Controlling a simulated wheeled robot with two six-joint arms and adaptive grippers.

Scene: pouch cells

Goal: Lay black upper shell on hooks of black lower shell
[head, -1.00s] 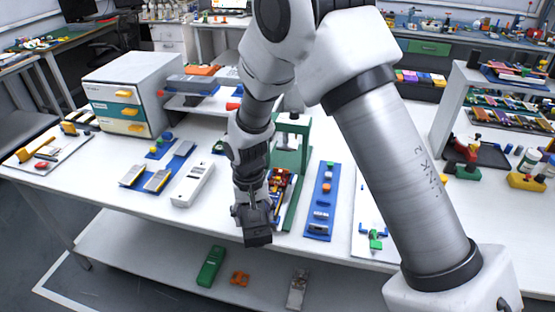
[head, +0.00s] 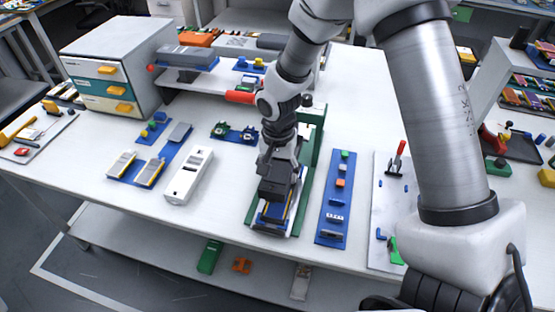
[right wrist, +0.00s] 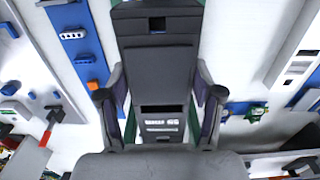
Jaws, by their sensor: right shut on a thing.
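My right gripper (head: 279,168) is shut on the black upper shell (head: 279,187), above the green fixture (head: 311,150). In the right wrist view the shell (right wrist: 158,62) is a long dark plate between the two fingers, with a square hole and white marks. The lower shell (head: 270,217) lies in the fixture under it, with blue and yellow parts showing at its near end. The held shell covers most of it. Its hooks are hidden, and I cannot tell whether the shells touch. My left gripper is not in view.
A blue strip (head: 332,212) with small parts lies to the right, then a white board (head: 385,165) with a red-handled clamp. A white device (head: 189,175) and a blue tray (head: 150,158) lie to the left. A drawer cabinet (head: 112,75) stands at the back left.

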